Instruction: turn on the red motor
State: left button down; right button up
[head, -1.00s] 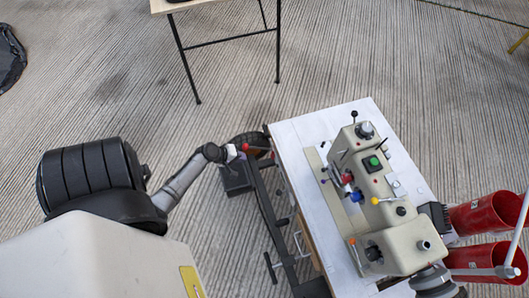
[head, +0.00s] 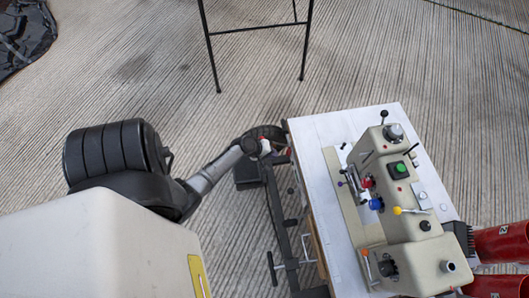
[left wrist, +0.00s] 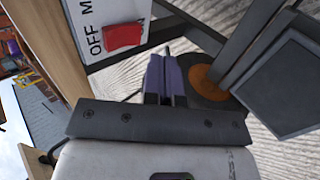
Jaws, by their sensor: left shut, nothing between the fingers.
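A red switch (left wrist: 122,37) sits on a white panel (left wrist: 88,22) with the letters "OFF M" in the left wrist view. My left gripper (left wrist: 168,75) is shut and empty, its fingers just right of and below the switch, with no clear contact. In the head view my left gripper (head: 268,147) is low beside the left edge of the white-topped bench (head: 320,132). A small red part (head: 282,159) shows close to its tip. Which way the switch is set cannot be told. No right gripper shows.
A beige machine (head: 408,225) with a green button and coloured knobs stands on the bench. Red cylinders (head: 500,245) are at the right. A black frame (head: 278,215) runs along the bench's left side.

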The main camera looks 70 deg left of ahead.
aim_at(289, 151)
pick_arm(q)
jog(key=w, duration=0.2)
jog(key=w+b, duration=0.1)
jog(key=w, duration=0.1)
jog(key=shift+d+f, duration=0.3)
jog(key=shift+f, duration=0.05)
jog(key=shift+s, duration=0.1)
